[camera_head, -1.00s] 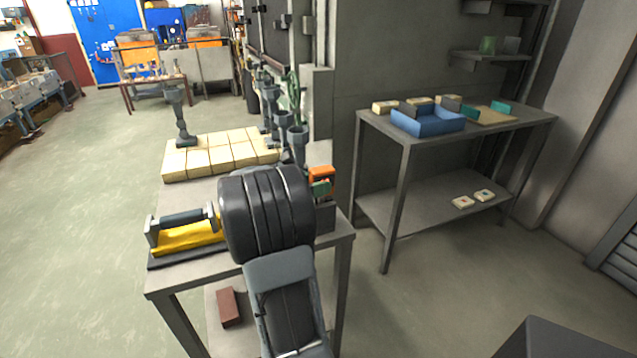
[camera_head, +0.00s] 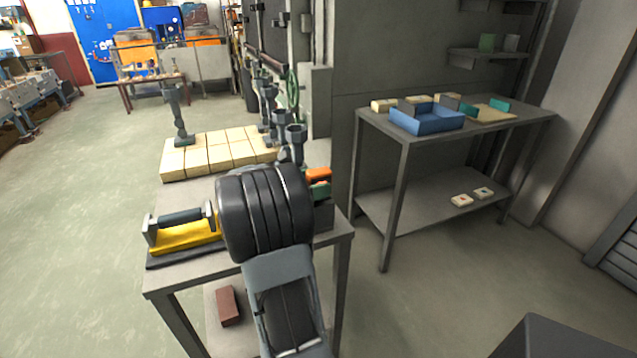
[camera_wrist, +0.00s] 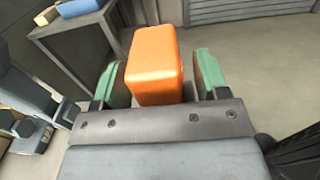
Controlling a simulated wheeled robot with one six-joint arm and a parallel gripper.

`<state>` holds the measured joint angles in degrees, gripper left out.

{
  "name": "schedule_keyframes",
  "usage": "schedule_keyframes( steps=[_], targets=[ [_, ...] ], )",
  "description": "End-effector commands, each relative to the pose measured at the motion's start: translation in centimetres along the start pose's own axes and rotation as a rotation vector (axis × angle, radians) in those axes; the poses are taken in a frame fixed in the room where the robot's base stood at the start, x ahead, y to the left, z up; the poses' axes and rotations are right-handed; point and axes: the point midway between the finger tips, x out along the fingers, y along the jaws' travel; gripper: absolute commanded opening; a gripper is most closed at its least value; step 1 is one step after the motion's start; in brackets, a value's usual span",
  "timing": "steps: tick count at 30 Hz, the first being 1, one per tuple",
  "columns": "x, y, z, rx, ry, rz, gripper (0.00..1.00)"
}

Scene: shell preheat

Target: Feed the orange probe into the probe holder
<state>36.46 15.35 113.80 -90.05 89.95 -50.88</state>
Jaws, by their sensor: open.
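The orange probe (camera_wrist: 154,62) is a rounded orange block in the wrist view. It stands between the two green finger pads of my gripper (camera_wrist: 156,78), with a narrow gap at the left pad and a wider one at the right. The gripper is open around the probe. In the head view the probe (camera_head: 318,175) shows as a small orange patch above a green pad, just right of my dark arm, which hides most of the gripper. I cannot tell which thing is the probe holder; several grey stands with cup tops (camera_head: 296,134) rise behind my arm.
A yellow tool with a dark handle (camera_head: 183,233) lies on the near table, left of my arm. Cream blocks (camera_head: 222,150) cover its far part. A side table (camera_head: 385,220) at right carries a blue tray (camera_head: 428,120). Open floor lies to the left.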

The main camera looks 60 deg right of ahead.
Motion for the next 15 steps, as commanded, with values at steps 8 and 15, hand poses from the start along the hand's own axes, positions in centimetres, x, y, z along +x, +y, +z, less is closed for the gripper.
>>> schedule_keyframes(
  steps=[8,15],
  targets=[
    [-4.8,0.1,-0.1,0.0,0.0,0.005,0.68],
    [-9.5,0.1,-0.1,0.0,0.0,0.003,0.68]
  ],
)
